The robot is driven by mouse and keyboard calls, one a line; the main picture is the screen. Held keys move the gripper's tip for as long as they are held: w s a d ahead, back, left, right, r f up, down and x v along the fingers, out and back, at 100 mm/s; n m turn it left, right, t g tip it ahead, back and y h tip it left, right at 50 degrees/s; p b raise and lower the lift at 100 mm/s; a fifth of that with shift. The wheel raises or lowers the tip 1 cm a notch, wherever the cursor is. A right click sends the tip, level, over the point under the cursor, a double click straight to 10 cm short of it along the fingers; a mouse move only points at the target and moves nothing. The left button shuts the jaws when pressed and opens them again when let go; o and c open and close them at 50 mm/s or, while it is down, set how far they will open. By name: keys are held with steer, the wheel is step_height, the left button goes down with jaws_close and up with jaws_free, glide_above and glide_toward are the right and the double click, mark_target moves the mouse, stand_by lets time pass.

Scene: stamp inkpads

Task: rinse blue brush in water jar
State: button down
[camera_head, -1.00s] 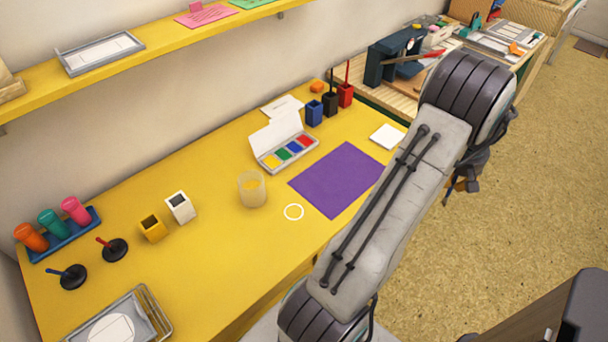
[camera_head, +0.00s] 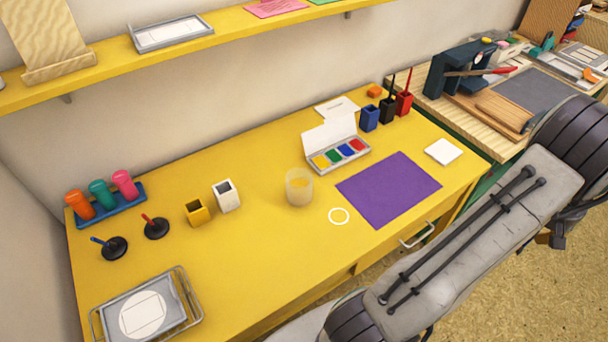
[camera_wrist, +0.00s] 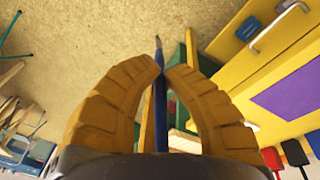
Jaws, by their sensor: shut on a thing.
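My gripper (camera_wrist: 163,64) is shut on the blue brush (camera_wrist: 160,115). In the wrist view its blue handle runs between the two yellow-brown fingers, and its tip (camera_wrist: 158,43) points up and away from them. The water jar (camera_head: 299,187) is a clear, pale jar standing upright on the yellow desk in the head view, left of the purple sheet. The brush is apart from the jar. The gripper's fingers are not clearly visible in the head view. The blue pot (camera_head: 369,117) shows no brush in it.
A black pot (camera_head: 387,110) and a red pot (camera_head: 404,104) hold brushes at the desk's back right. A paint box (camera_head: 337,158) lies open beside the purple sheet (camera_head: 389,190). White (camera_head: 227,196) and yellow (camera_head: 196,212) cups stand left of the jar.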

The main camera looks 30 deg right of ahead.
steer(key=shift+r, duration=0.1)
steer(key=shift+r+p, duration=3.5)
steer(key=shift+r, duration=1.3)
steer(key=shift+r, duration=0.1)
step_height(320, 180, up, 4)
steer(key=p, duration=0.2)
steer(key=shift+p, duration=0.4)
